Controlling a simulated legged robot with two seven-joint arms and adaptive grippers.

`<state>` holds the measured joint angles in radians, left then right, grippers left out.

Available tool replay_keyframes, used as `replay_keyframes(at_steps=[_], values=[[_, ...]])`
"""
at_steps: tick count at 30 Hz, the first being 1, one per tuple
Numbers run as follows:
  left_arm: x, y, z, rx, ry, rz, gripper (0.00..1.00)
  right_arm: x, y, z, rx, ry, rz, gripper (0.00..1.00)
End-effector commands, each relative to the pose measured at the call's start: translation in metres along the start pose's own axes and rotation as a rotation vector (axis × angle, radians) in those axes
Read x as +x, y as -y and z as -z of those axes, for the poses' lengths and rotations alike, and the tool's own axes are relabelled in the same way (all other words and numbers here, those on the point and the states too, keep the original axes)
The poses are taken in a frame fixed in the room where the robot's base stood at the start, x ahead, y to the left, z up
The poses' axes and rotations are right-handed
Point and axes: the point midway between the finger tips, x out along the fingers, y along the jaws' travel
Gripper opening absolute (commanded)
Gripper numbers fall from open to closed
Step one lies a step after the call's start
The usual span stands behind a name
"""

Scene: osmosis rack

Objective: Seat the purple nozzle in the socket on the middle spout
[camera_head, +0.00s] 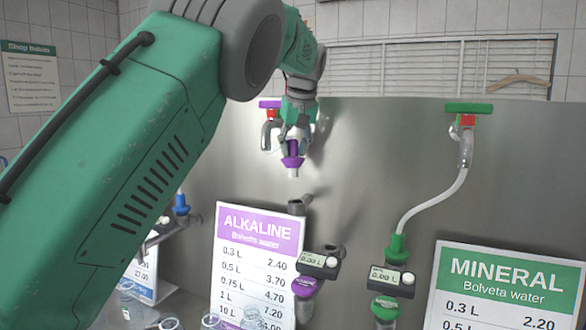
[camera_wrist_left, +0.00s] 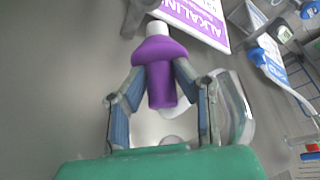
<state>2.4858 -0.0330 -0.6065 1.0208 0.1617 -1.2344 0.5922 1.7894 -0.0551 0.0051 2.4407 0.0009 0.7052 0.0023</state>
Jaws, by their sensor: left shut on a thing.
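The purple nozzle (camera_head: 292,161), with a white tip pointing down, is held in my left gripper (camera_head: 294,146) in front of the steel panel. In the left wrist view the purple nozzle (camera_wrist_left: 160,70) sits between the two fingers of the left gripper (camera_wrist_left: 160,85), which are shut on it. A grey spout fitting (camera_head: 300,203) sticks out of the panel just below the nozzle, with a visible gap between them. I take it as the middle spout's socket; its opening is not clear. My right gripper is not in view.
A purple-handled tap (camera_head: 270,104) is behind the gripper. The ALKALINE sign (camera_head: 256,262) and a meter (camera_head: 318,262) are below. To the right, a hose (camera_head: 432,200) runs to a green nozzle (camera_head: 396,248). A blue fitting (camera_head: 181,205) is at left.

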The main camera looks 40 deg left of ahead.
Motion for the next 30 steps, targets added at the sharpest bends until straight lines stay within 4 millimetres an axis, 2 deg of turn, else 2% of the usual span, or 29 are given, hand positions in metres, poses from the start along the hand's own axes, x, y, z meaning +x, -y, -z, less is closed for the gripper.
replay_keyframes(at_steps=[3, 18, 30], values=[[-0.011, -0.003, 0.002, 0.002, -0.003, 0.0, 0.0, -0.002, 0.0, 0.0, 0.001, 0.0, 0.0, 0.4], [-0.026, 0.002, 0.017, 0.0, 0.005, -0.003, 0.0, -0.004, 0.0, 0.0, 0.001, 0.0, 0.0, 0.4], [-0.041, -0.002, 0.014, 0.002, -0.001, 0.0, 0.0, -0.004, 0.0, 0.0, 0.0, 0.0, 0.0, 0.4]])
